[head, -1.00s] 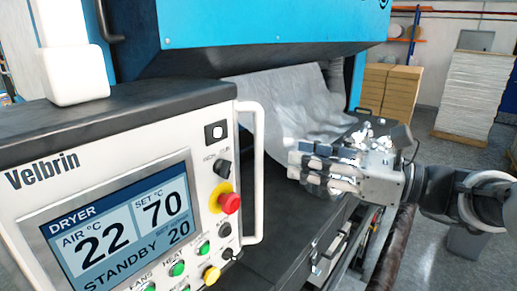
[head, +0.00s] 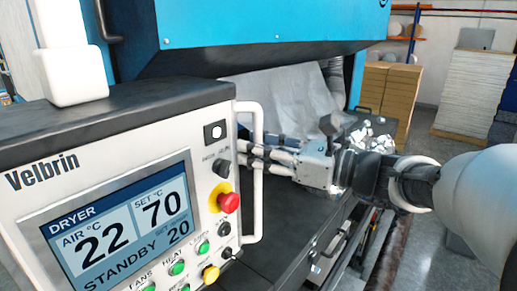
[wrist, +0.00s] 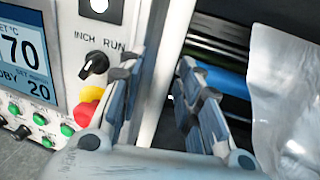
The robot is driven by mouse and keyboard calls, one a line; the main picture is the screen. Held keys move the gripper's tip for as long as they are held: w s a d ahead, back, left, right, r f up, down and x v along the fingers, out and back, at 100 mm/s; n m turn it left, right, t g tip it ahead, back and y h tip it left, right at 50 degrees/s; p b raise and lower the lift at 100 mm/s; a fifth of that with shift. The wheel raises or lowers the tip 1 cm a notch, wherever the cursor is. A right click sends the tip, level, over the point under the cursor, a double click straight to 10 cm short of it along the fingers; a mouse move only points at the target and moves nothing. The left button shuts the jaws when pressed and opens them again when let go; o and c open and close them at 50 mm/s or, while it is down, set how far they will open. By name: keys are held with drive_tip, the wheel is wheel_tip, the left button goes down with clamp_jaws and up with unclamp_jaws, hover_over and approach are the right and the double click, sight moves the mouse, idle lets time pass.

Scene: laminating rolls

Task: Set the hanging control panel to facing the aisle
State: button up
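The hanging control panel (head: 110,190) is a white box with a dark top, a dryer display and a row of buttons. It fills the left of the head view, and its face is turned toward the camera. A white vertical handle (head: 255,185) stands on its right edge. My gripper (head: 256,153) is at the upper part of this handle, with its fingertips partly hidden by it. In the wrist view my gripper (wrist: 156,70) is open, and the white handle (wrist: 163,75) shows between its fingers. I cannot tell whether a finger touches it.
A blue machine (head: 260,25) with a grey sheet (head: 290,95) stands behind. A dark machine bed (head: 290,215) lies under my arm. A red stop button (head: 229,202) and a selector knob (wrist: 93,67) are close to the handle. Cardboard boxes (head: 390,95) stand at the back right.

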clamp_jaws()
drive_tip(key=shift+s, duration=0.1)
idle(0.6)
